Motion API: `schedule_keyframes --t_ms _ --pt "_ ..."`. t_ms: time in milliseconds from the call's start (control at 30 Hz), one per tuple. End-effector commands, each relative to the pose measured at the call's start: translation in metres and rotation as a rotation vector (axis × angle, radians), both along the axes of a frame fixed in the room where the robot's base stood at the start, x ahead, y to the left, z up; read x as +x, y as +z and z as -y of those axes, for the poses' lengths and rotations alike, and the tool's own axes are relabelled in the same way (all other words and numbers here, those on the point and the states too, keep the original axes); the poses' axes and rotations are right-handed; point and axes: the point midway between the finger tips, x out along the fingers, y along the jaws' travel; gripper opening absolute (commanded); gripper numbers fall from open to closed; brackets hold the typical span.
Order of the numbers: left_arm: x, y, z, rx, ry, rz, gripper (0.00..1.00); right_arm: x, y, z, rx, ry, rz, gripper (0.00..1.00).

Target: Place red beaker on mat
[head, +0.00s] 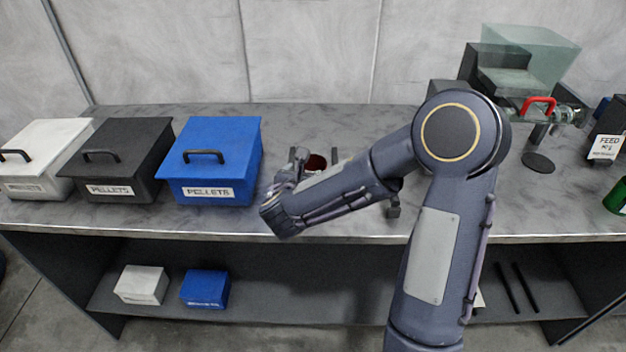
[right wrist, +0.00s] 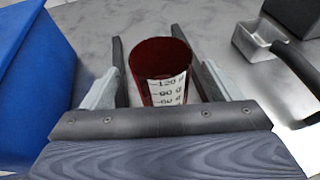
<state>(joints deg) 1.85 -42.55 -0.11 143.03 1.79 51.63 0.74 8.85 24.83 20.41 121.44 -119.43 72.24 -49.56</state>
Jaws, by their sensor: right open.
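The red beaker (head: 317,162) stands on the worktop just right of the blue box, mostly hidden behind my right arm in the head view. In the right wrist view the beaker (right wrist: 160,62) is dark red with a white measuring label. My right gripper (head: 314,156) is open, with one finger on each side of the beaker. A gap shows at the left finger; whether the right finger touches it I cannot tell. I cannot make out the mat in either view. My left gripper is not in view.
White (head: 43,160), black (head: 118,160) and blue (head: 212,160) lidded boxes stand on the left of the worktop (head: 330,118). Glassware with a red clamp (head: 538,103) and a FEED container (head: 606,148) stand at the right.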

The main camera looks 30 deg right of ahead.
Motion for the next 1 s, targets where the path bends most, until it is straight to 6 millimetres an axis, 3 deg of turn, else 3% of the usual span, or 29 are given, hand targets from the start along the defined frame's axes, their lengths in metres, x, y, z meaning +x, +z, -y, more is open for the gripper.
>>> schedule_keyframes --t_ms 200,467,900,1000 --pt "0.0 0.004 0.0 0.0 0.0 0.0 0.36 0.018 -0.01 0.02 0.003 -0.004 0.0 0.83" --pt "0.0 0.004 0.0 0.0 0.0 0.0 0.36 0.021 -0.011 0.021 0.003 -0.001 0.001 0.83" --pt "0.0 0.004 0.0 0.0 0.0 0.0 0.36 0.02 -0.011 0.021 0.002 -0.002 0.001 0.3" --pt "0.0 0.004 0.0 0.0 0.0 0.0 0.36 0.02 -0.011 0.021 0.002 -0.002 0.001 0.3"
